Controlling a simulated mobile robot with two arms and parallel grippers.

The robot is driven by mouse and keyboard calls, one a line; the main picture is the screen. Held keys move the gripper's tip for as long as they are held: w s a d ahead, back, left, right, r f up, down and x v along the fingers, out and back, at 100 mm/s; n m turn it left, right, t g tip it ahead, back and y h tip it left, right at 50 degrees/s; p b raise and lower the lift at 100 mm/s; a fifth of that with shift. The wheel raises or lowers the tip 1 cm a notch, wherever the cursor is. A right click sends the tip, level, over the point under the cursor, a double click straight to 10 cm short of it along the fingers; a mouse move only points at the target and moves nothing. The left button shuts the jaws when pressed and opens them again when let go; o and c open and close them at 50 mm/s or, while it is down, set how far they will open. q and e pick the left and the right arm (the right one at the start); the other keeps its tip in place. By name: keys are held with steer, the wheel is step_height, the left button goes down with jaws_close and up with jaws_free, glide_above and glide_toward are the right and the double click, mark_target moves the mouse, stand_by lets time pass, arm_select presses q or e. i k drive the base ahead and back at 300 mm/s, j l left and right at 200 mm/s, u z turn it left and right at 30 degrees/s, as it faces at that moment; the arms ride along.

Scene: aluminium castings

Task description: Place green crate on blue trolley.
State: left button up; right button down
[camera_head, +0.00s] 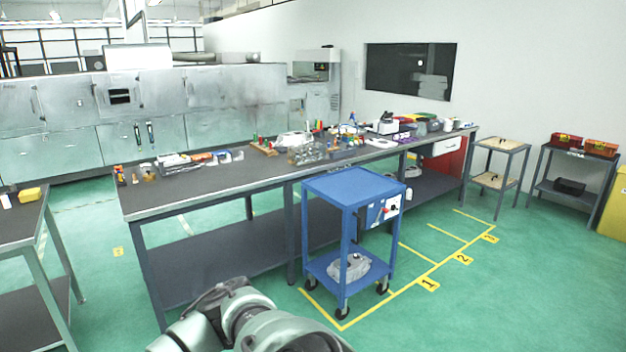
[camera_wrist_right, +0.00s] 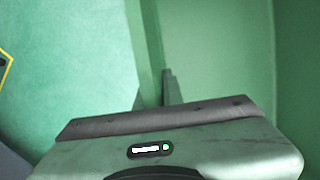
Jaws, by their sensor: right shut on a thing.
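The blue trolley (camera_head: 352,187) stands in front of the long workbench, with a bare top shelf. A grey casting (camera_head: 348,268) lies on its lower shelf. In the right wrist view my right gripper (camera_wrist_right: 160,88) is shut on the rim of the green crate (camera_wrist_right: 225,55). The crate's smooth green wall fills the right of that view; the rest of it is out of frame. The crate does not show in the head view. Part of my arm shows at the bottom there, but neither gripper does.
The long workbench (camera_head: 220,188) behind the trolley carries several small tools and parts. Yellow floor lines with numbered bays (camera_head: 428,285) run to the trolley's right, over clear green floor. A small side table (camera_head: 498,148) stands farther right, and another table (camera_head: 20,215) at the left edge.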

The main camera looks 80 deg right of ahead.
mark_target(353, 185)
steer(key=l+z, duration=0.25)
steer(key=l, duration=0.2)
steer(key=l+z, duration=0.25)
steer(key=l, duration=0.15)
steer(key=i+l+z, duration=0.2)
steer(key=l, duration=0.2)
steer(key=l+z, duration=0.25)
steer(key=l, duration=0.2)
steer(key=i+l+z, duration=0.25)
steer(key=l+z, duration=0.25)
steer(key=l, duration=0.25)
steer(key=i+l+z, duration=0.25)
steer(key=i+l, duration=0.5)
steer(key=l, duration=0.2)
steer(key=i+l, duration=0.25)
steer(key=l, duration=0.15)
